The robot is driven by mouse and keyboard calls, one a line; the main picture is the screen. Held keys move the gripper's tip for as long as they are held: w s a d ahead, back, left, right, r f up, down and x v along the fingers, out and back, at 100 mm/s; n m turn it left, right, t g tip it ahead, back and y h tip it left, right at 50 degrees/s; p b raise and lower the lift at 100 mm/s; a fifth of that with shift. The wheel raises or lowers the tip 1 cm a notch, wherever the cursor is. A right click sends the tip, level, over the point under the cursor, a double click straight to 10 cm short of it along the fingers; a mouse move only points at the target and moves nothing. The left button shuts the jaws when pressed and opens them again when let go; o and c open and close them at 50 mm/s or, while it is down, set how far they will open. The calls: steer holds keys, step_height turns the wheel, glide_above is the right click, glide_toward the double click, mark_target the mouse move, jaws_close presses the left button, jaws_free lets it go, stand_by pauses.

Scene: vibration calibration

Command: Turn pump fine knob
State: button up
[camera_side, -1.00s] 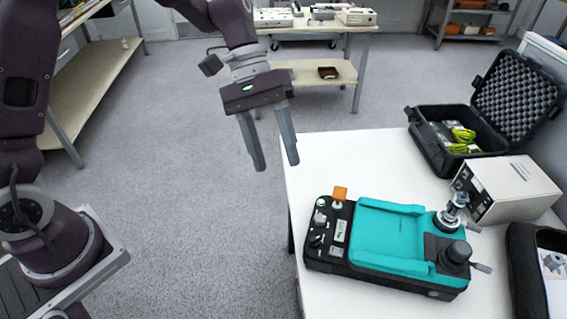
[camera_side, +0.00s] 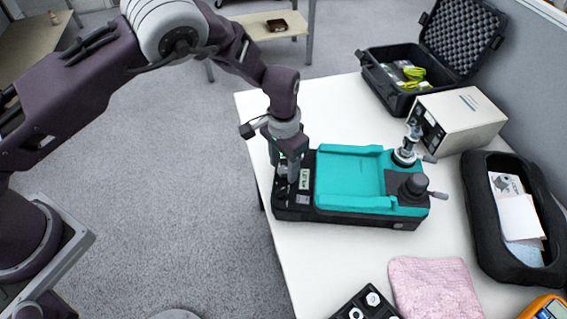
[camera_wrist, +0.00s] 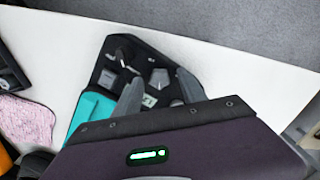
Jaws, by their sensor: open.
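A teal and black pump calibrator (camera_side: 350,185) lies on the white table. Its black control panel, with small knobs and switches, is at its left end. The wrist view shows this panel (camera_wrist: 107,78) with a black knob (camera_wrist: 122,55) and a grey switch (camera_wrist: 160,78). I cannot tell which control is the fine knob. A dark capped knob with a side lever (camera_side: 414,186) and a metal fitting (camera_side: 408,148) stand at the right end. My gripper (camera_side: 291,176) is open, pointing down over the panel, and hides part of it. Its fingers also show in the wrist view (camera_wrist: 158,76); contact is unclear.
An open black case (camera_side: 400,95) and a beige box (camera_side: 460,115) stand behind. A black pouch (camera_side: 483,230) with papers lies right. A pink cloth (camera_side: 435,290) and a black tray of fittings (camera_side: 345,310) lie in front. The table's left edge is close to the calibrator.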

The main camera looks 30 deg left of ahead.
jaws_close()
steer(key=shift+n, duration=0.4)
steer(key=n, duration=0.3)
steer(key=shift+n, duration=1.9)
jaws_free()
